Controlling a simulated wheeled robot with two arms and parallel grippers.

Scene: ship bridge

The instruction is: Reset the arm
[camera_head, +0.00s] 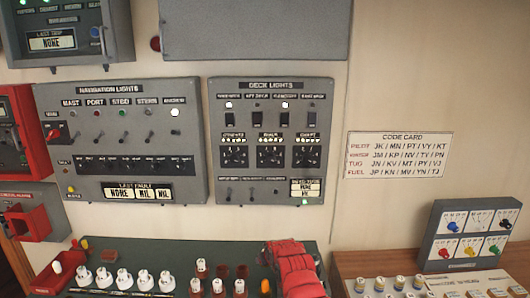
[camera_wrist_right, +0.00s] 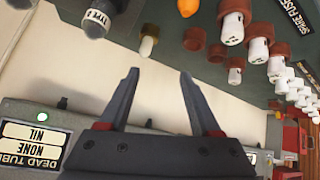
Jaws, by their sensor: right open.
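My right arm (camera_head: 292,272), red, reaches up from the bottom middle of the head view over the right end of the dark fuse tray (camera_head: 225,262). The deck lights panel (camera_head: 270,140) is on the wall above it. In the right wrist view my right gripper (camera_wrist_right: 159,75) has its two dark fingers spread apart with nothing between them. Past the fingers are a pale wall strip and the tray with fuses. The fingertips cannot be made out in the head view. My left gripper is not in view.
The navigation lights panel (camera_head: 120,140) is on the wall at left, with red boxes (camera_head: 25,125) at the far left. A code card (camera_head: 398,155) is on the bare wall at right. Below it, a grey switch box (camera_head: 468,235) stands on a wooden desk (camera_head: 350,262) with several small cylinders.

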